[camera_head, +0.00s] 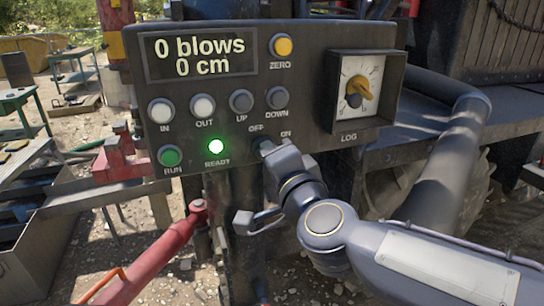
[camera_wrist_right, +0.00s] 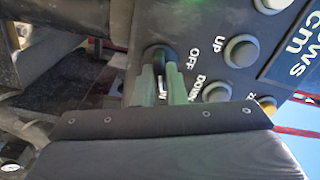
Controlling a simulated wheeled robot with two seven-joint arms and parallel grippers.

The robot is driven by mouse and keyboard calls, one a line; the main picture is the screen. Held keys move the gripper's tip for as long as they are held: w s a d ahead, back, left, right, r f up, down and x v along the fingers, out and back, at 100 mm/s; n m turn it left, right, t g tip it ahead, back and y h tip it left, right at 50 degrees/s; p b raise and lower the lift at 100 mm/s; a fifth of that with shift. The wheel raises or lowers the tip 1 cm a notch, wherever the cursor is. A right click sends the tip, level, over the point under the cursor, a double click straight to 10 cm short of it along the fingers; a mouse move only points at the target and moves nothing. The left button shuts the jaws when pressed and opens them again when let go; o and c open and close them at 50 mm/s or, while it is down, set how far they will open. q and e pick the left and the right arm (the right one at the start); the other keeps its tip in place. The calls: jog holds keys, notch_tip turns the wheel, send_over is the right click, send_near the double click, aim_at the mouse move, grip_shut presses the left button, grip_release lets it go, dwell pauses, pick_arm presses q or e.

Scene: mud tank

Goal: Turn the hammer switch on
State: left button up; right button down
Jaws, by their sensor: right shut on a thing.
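The hammer switch (camera_head: 262,142) is a small dark switch low on the dark control panel, under the OFF and ON labels. In the head view my right gripper (camera_head: 270,149) covers most of it. In the right wrist view, the two fingers of my right gripper (camera_wrist_right: 162,88) stand close together around the dark switch (camera_wrist_right: 160,52). The gripper is shut on it. The OFF label shows beside the switch there; the fingers partly cover the other lettering. I cannot tell to which side the switch is set. My left gripper is not in view.
The panel (camera_head: 290,100) display (camera_head: 201,56) reads 0 blows, 0 cm. The READY lamp (camera_head: 216,147) glows green. UP and DOWN buttons (camera_head: 277,98) sit just above the switch. The LOG dial (camera_head: 361,88) is to the right. A red bar (camera_head: 160,255) rises at lower left.

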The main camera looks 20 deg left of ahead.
jog(key=c, duration=1.5)
grip_release()
jog(key=v, duration=0.7)
jog(key=shift+s+d, duration=0.25)
jog(key=shift+s, duration=0.1)
jog(key=s+d+f+n+g+h+p, duration=0.1)
jog(key=d+f+n+g, duration=0.2)
jog(key=d, duration=0.5)
jog(key=s+d+f+n, duration=0.1)
jog(key=d+f+n, duration=0.1)
jog(key=d+f, duration=0.45)
jog(key=s+d+f+g+h, duration=0.1)
jog(key=s+d+f+g, duration=0.1)
jog(key=s+d+f, duration=0.2)
jog(key=s+d+f+g+h, duration=0.2)
jog(key=s+d+f, duration=0.3)
jog(key=s+d+f+g+h+p, duration=0.1)
jog(key=s+d+f+g+h, duration=0.1)
jog(key=s+d+f, duration=0.2)
jog(key=shift+s+d+f+n, duration=0.35)
jog(key=shift+d+f, duration=0.15)
jog(key=shift+d, duration=0.15)
